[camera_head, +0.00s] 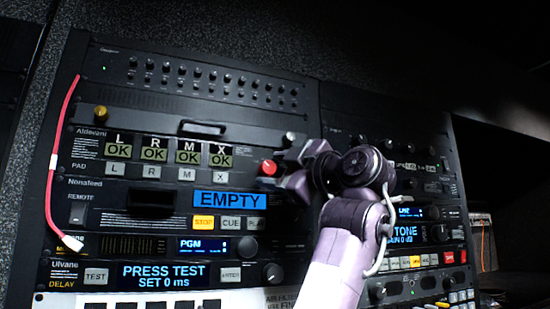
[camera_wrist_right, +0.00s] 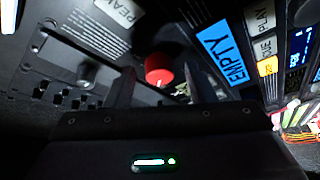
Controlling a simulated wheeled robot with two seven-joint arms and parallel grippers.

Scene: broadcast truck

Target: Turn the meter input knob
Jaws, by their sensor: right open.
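A red round knob (camera_head: 268,167) sits at the right end of the rack panel with the L, R, M and X "OK" windows (camera_head: 165,152). No label naming it the meter input knob is readable. My right gripper (camera_head: 276,170) is open at this knob, one finger above it and one below. In the right wrist view the red knob (camera_wrist_right: 159,70) shows between the two open fingers (camera_wrist_right: 158,82); I cannot tell whether they touch it. My left gripper is not in view.
A brass knob (camera_head: 101,112) and a black handle (camera_head: 203,129) are on the same rack. A blue EMPTY display (camera_head: 229,202) with buttons lies below the red knob. A red cable (camera_head: 55,150) hangs at the left. My right arm covers part of the right-hand rack.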

